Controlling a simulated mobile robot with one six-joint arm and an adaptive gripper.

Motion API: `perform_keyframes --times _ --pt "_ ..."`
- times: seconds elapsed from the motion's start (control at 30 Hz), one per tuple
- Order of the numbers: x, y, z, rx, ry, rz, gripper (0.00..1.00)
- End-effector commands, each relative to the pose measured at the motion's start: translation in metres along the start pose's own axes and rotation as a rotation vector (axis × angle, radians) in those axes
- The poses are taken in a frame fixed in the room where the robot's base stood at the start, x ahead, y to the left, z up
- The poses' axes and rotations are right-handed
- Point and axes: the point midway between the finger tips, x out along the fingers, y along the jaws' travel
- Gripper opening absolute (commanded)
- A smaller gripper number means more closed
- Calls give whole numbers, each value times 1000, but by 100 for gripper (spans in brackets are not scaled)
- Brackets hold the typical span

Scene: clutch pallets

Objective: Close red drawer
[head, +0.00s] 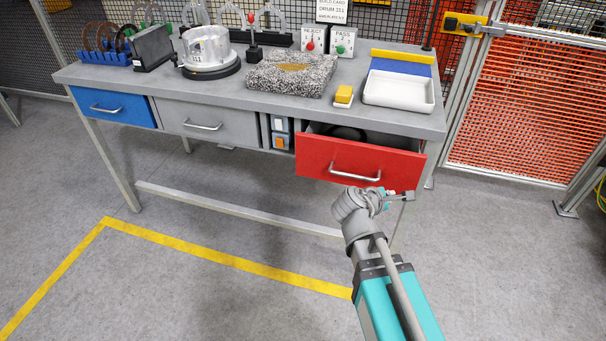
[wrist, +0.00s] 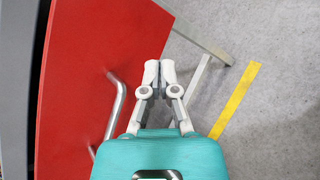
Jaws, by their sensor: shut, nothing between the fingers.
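The red drawer (head: 359,163) at the right end of the workbench is pulled out, with its dark inside partly showing above the front panel. Its silver bar handle (head: 356,175) crosses the front. In the wrist view the red front (wrist: 90,75) fills the left side and the handle (wrist: 116,105) is left of my gripper. My gripper (wrist: 159,66) is shut and empty, with its fingertips beside the drawer's red edge; I cannot tell whether they touch it. In the head view my gripper (head: 408,196) is near the drawer's lower right corner.
The workbench top (head: 215,90) carries a white tray (head: 399,91), a yellow block (head: 344,94), a speckled slab (head: 291,74) and a drum. A blue drawer (head: 113,106) and a grey drawer (head: 200,122) are shut. Floor in front is clear, with yellow tape (head: 230,261).

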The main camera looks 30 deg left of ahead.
Motion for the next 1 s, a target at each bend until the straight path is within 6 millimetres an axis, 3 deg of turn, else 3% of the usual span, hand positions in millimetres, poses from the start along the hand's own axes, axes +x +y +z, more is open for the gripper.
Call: perform_keyframes --times 0.03,0.27,0.6,0.8,1.0 --pt "-5 2 -20 -64 1 50 0" --pt "-46 26 -83 -367 -38 277 0" --pt "-123 46 -171 -758 -151 592 0" --pt "-152 50 -196 -877 -206 690 0" --pt "-161 51 -201 -907 -223 716 0"
